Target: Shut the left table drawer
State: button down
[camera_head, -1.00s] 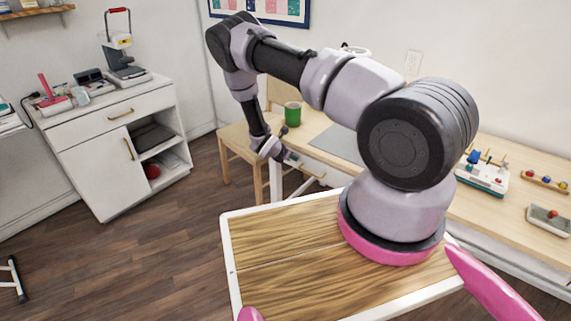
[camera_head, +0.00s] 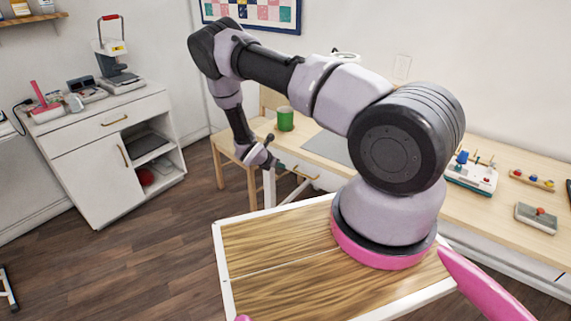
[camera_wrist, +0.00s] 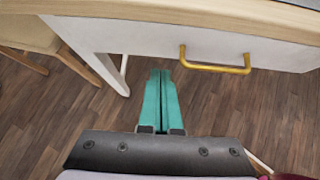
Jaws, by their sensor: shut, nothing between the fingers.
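The left table drawer has a white front (camera_wrist: 140,35) under the light wood tabletop's edge in the wrist view. Its brass handle (camera_wrist: 215,68) is right of my gripper, and the handle also shows in the head view (camera_head: 304,175). I cannot tell how far the drawer stands out. My gripper (camera_wrist: 160,71) has teal fingers pressed together with nothing between them. Its tips show by the front's lower edge, left of the handle and apart from it; contact with the front is unclear. In the head view my gripper (camera_head: 280,166) is small at the table's front edge.
The light wood table (camera_head: 495,205) carries a green mug (camera_head: 285,119), a grey mat (camera_head: 328,147) and several small items at right. A wooden chair (camera_head: 231,150) stands left of my gripper. A white cabinet (camera_head: 85,180) is farther left. Wood floor between is clear.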

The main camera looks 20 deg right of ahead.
jog(key=v, duration=0.9)
jog(key=t+h, duration=0.5)
jog(key=h, duration=0.2)
send_near(303, 165)
jog(key=x, duration=0.7)
jog(key=shift+s+f, duration=0.1)
jog(key=shift+f, duration=0.1)
jog(key=x, duration=0.4)
jog(key=shift+d, duration=0.3)
jog(key=shift+w+r, duration=0.1)
jog(key=shift+w, duration=0.1)
jog(key=shift+d, duration=0.15)
